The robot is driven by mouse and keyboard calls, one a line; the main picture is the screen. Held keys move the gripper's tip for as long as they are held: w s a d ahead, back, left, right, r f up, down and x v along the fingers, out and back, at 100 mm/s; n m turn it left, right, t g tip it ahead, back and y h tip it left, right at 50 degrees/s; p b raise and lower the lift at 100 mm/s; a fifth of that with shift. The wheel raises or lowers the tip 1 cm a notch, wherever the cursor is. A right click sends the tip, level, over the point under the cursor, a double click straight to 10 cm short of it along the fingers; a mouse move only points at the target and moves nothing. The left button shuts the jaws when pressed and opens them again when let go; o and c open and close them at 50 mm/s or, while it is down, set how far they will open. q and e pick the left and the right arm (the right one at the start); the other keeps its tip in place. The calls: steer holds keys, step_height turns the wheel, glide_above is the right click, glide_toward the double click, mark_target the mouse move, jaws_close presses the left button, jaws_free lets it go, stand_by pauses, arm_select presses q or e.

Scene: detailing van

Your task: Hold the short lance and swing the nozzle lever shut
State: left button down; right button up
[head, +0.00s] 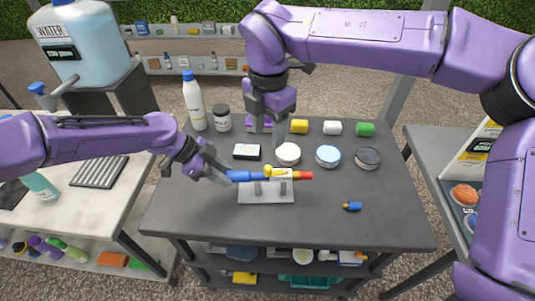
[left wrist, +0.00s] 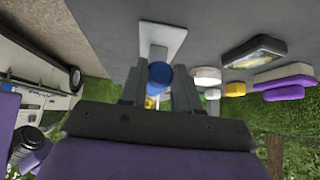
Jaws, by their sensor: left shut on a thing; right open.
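The short lance (head: 258,175) lies on a light grey stand (head: 266,193) on the dark table. It has a blue body at left, a yellow lever (head: 269,171) near its middle and a red tip at right. My left gripper (head: 229,178) is shut on the blue end of the lance. In the left wrist view the blue end (left wrist: 160,73) shows between the fingers, and the stand (left wrist: 163,38) lies beyond. My right gripper (head: 265,132) is open, pointing down above the table behind the lance. The lever's exact angle is too small to tell.
White, blue and dark round tins (head: 328,156) stand behind the lance. Yellow, white and green rolls (head: 332,128) are further back. A white bottle (head: 194,101) and dark jar stand back left. A small blue piece (head: 352,207) lies at right. The table's front is mostly clear.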

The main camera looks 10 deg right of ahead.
arm_select(q)
steer(key=shift+s+f, duration=0.15)
steer(key=shift+f, duration=0.15)
steer(key=c, duration=1)
jaws_free()
steer(key=shift+c, duration=0.2)
steer(key=o, duration=0.3)
steer(key=shift+w, duration=0.25)
steer(key=shift+r, duration=0.15)
